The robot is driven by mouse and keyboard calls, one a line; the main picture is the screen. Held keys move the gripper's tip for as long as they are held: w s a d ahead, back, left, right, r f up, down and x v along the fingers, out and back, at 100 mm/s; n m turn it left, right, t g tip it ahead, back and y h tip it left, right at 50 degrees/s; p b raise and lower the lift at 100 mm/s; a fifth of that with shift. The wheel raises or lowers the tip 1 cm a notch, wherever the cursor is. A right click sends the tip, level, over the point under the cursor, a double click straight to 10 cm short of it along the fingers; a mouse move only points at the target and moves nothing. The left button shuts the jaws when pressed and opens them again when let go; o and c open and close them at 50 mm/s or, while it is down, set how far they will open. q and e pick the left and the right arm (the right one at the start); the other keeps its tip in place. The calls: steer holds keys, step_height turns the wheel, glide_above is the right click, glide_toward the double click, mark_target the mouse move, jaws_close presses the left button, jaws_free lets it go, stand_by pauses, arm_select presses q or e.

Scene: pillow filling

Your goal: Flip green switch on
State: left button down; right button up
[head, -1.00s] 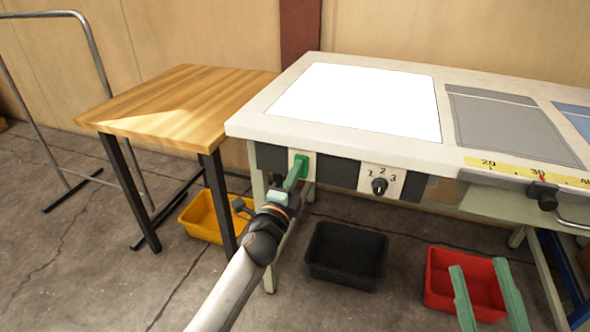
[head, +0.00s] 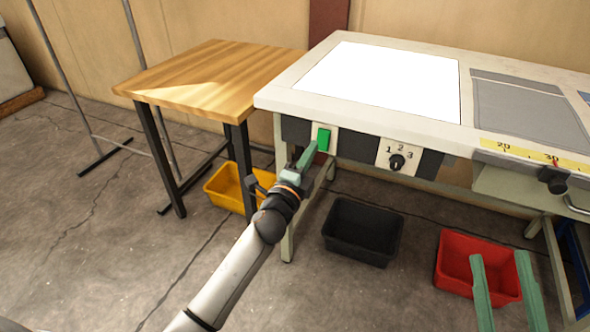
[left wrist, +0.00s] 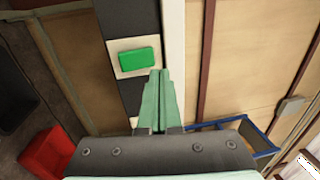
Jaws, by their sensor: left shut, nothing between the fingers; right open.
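The green switch (head: 323,139) sits on a pale plate on the front panel of the white-topped table, left of a dial. It also shows in the left wrist view (left wrist: 136,59), where it is fully visible. My left gripper (head: 311,149) is shut and empty, its tips just below and left of the switch in the head view. In the left wrist view its closed fingers (left wrist: 159,72) end beside the plate, with a small gap from the switch. My right gripper (head: 503,257) is open and empty at the lower right, over the red bin.
The dial (head: 397,161) marked 1, 2, 3 is to the right of the switch. A wooden table (head: 215,75) stands at the left. A yellow bin (head: 228,190), a black bin (head: 361,230) and a red bin (head: 455,265) are on the floor.

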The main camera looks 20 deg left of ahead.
arm_select(q)
steer(key=s+r+p, duration=0.1)
steer(key=s+p, duration=0.1)
steer(key=s, duration=0.6)
steer(key=shift+a+r, duration=0.25)
steer(key=shift+a, duration=0.05)
arm_select(e)
steer(key=w+f+m+g+h, duration=0.3)
steer(key=f+g+h, duration=0.1)
steer(key=f, duration=0.8)
steer(key=shift+d+f+m+h, duration=0.25)
steer(key=shift+d+m+h, duration=0.05)
steer(key=shift+d+m, duration=0.1)
arm_select(q)
steer(key=shift+s, duration=0.1)
